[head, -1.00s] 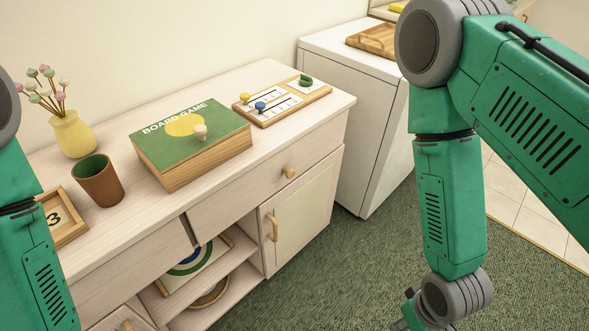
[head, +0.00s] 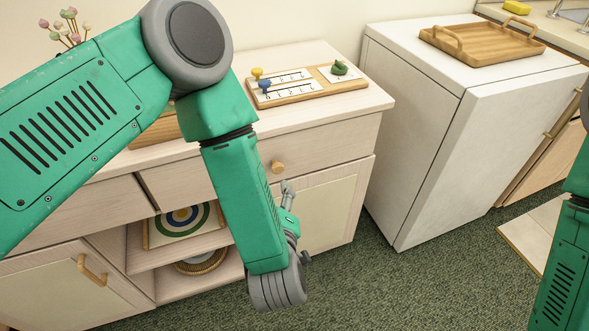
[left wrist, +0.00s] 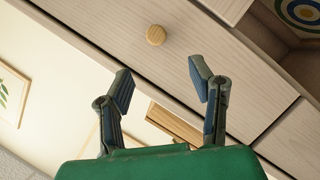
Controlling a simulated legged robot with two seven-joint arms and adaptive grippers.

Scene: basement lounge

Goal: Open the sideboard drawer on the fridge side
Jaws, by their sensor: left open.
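The sideboard (head: 357,117) is pale wood. Its fridge-side drawer (head: 325,148) looks shut, its front flush, with a round wooden knob (head: 278,167). The white fridge (head: 425,140) stands to its right. My left gripper (head: 289,190) is in front of the sideboard, just below and right of the knob in the head view, and is partly hidden by my wrist. In the left wrist view my left gripper (left wrist: 161,81) is open and empty. The knob (left wrist: 156,35) appears beyond the fingertips, between their lines and apart from them. My right gripper is out of view.
A counting board (head: 305,88) lies on the sideboard top. A cupboard door (head: 325,215) is below the drawer, and open shelves (head: 150,258) are left of it. A wooden tray (head: 480,45) rests on the fridge. The green carpet (head: 400,285) in front is clear.

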